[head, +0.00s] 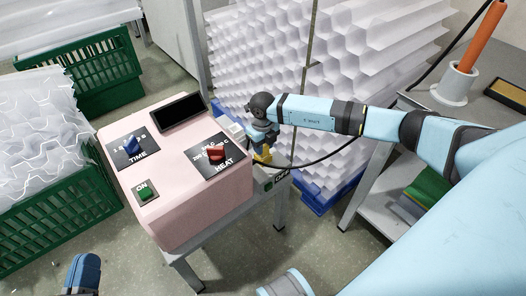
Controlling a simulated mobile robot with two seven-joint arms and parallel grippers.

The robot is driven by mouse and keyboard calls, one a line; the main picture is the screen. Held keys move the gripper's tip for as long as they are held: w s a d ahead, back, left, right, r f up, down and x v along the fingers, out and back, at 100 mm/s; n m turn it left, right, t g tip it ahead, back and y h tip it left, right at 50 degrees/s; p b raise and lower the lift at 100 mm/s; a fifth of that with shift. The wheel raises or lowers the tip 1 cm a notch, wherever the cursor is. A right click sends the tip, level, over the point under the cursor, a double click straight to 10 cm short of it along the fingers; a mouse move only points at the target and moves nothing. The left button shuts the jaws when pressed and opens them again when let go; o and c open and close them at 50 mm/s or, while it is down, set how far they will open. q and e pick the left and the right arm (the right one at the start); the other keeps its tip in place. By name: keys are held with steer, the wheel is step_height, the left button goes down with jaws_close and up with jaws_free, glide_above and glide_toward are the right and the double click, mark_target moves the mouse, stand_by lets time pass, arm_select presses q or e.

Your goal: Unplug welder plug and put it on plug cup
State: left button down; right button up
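The pink welder box (180,180) stands on a grey stand, with TIME and HEAT dials and a green ON switch on its top. My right gripper (263,146) points down beside the box's right side, at a small yellow piece (262,157) that looks like the plug. A black cable (320,160) runs from there to the right. The fingers are small and partly hidden, so their grip is unclear. A light grey cup (457,86) on the right table holds an orange rod; I cannot tell if it is the plug cup. Only a blue part, likely of my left arm, shows at bottom left.
Green crates (48,225) with clear sheets stand at left. White corrugated sheets (350,50) are stacked behind the box on a blue pallet (315,200). The right table (500,108) carries a dark tray (508,94); green items (432,193) lie on its lower shelf.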

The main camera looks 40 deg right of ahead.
steer(key=shift+c, duration=1.3)
steer(key=shift+r, duration=0.1)
